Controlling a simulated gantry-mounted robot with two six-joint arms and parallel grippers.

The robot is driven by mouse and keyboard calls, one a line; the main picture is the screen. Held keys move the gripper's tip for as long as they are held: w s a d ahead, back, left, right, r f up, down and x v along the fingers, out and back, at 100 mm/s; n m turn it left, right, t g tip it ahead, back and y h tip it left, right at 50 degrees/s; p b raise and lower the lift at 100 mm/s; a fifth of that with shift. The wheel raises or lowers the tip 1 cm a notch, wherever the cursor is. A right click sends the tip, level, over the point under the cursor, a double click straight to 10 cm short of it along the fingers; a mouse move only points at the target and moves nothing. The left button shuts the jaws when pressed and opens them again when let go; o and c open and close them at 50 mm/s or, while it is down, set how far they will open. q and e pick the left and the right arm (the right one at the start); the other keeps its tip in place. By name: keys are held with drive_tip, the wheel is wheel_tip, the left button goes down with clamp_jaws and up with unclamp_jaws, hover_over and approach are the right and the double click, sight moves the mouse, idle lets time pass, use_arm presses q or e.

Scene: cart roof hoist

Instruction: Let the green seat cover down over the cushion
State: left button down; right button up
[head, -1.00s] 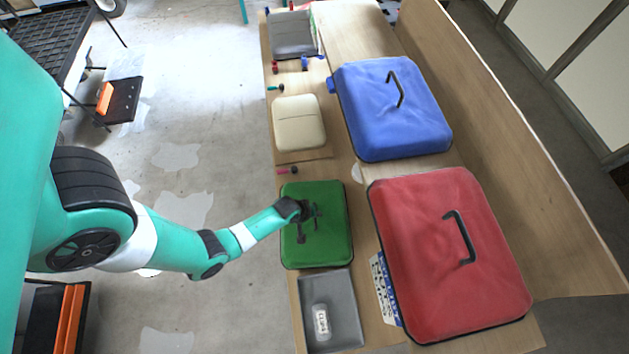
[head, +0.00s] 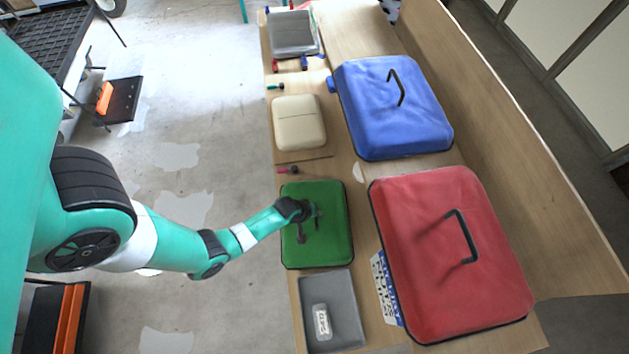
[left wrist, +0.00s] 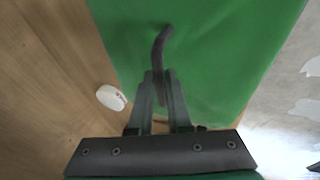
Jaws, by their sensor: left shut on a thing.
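The green seat cover (head: 330,245) is a rounded rectangular shell with a dark handle, over the near left part of the wooden bench. My left gripper (head: 304,213) is at the middle of its top. In the left wrist view, my left gripper (left wrist: 160,80) is shut on the dark handle (left wrist: 160,45) of the green cover (left wrist: 215,60). What lies under the cover is hidden, and I cannot tell how high it hangs. A cream cushion-like block (head: 299,122) lies uncovered farther back on the bench. My right gripper is not in view.
A blue cover (head: 385,115) and a red cover (head: 425,260) with handles stand to the right. A grey tray (head: 345,290) lies just in front of the green cover. A white round piece (left wrist: 111,97) lies on the wood beside the cover.

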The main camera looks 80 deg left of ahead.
use_arm(q)
drive_tip(key=c, duration=0.8)
unclamp_jaws()
drive_tip(key=shift+f, duration=0.15)
drive_tip(key=p+v, duration=0.6)
drive_tip(key=v, duration=0.5)
drive_tip(key=shift+s+r+p, duration=0.15)
drive_tip(key=shift+r+p, duration=0.15)
drive_tip(key=shift+p, duration=0.1)
